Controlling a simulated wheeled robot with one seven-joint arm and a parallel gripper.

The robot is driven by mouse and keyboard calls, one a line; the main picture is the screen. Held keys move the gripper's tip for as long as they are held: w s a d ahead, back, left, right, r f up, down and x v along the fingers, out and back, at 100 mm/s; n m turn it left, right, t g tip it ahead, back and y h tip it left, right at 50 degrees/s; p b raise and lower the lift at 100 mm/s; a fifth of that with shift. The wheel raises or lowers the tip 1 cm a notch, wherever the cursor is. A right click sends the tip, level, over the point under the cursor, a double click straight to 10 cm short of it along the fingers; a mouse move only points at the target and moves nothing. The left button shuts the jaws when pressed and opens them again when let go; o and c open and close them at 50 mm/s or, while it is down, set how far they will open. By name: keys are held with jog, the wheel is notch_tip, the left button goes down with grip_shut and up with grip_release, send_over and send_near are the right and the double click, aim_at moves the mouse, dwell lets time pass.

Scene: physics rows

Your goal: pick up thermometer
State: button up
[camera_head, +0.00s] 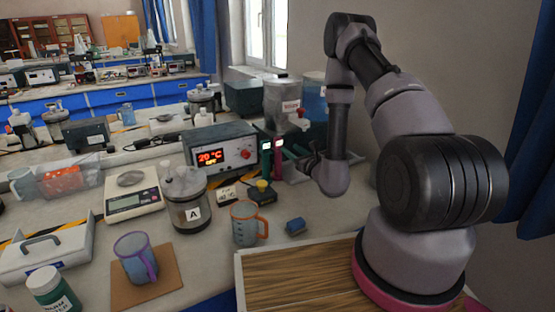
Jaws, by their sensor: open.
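A slim upright device with a dark green body and a small lit display (265,155) stands on the bench in front of the right end of the grey box. A similar device with a pink body (279,158) stands just to its right. Either may be the thermometer; I cannot tell which. The grey box (222,149) has a red "20 °C" display and a knob. My gripper (311,163) is to the right of the pink device, with its dark fingers pointing left. It is open and looks empty. The lower parts of both devices are partly hidden.
A large labelled container (283,101) stands behind. A purple mug (135,258) is front left.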

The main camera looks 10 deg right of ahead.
aim_at(279, 141)
jog(key=x, duration=0.9)
jog(key=shift+w+a, duration=0.25)
jog(key=shift+w, duration=0.05)
grip_shut()
